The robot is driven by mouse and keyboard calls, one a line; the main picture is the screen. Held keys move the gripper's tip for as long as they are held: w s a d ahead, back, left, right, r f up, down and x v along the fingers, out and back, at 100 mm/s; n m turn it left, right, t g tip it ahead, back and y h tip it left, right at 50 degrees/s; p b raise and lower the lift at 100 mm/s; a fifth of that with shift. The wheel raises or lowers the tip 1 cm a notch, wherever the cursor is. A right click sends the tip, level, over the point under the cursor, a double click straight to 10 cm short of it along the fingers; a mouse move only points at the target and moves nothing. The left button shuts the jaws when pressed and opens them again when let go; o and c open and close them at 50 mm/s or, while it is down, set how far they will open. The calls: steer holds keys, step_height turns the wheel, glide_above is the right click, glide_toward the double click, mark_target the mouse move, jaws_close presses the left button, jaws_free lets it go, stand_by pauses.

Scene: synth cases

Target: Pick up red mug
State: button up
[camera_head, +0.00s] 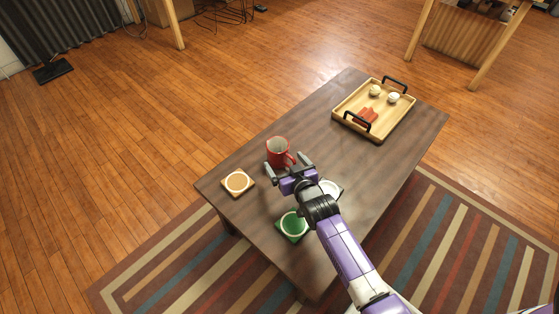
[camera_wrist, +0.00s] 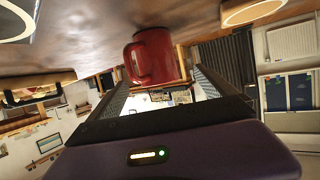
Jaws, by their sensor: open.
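My gripper (camera_head: 286,171) is open and just in front of the mug. In the wrist view the picture is upside down, and the mug (camera_wrist: 152,56) shows just beyond the two open fingers (camera_wrist: 160,95), with its handle to the left. Nothing is held. I cannot tell whether a fingertip touches the mug.
An orange-tan coaster (camera_head: 237,182) lies left of the mug. A green coaster (camera_head: 292,225) lies near the table's front edge. A white round piece (camera_head: 331,188) is partly hidden by my arm. A wooden tray (camera_head: 374,137) with black handles holds small items at the far right.

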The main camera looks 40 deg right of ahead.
mark_target(281, 157)
steer(key=shift+w+d+f+b, duration=0.4)
steer(key=shift+w+d+f, duration=0.1)
steer(key=shift+w+f, duration=0.4)
steer(key=b+x, duration=0.2)
steer(key=x, duration=0.3)
steer(key=shift+w+d+f, duration=0.15)
steer(key=shift+w+d, duration=0.05)
steer(key=shift+d, duration=0.1)
steer(key=c, duration=1.8)
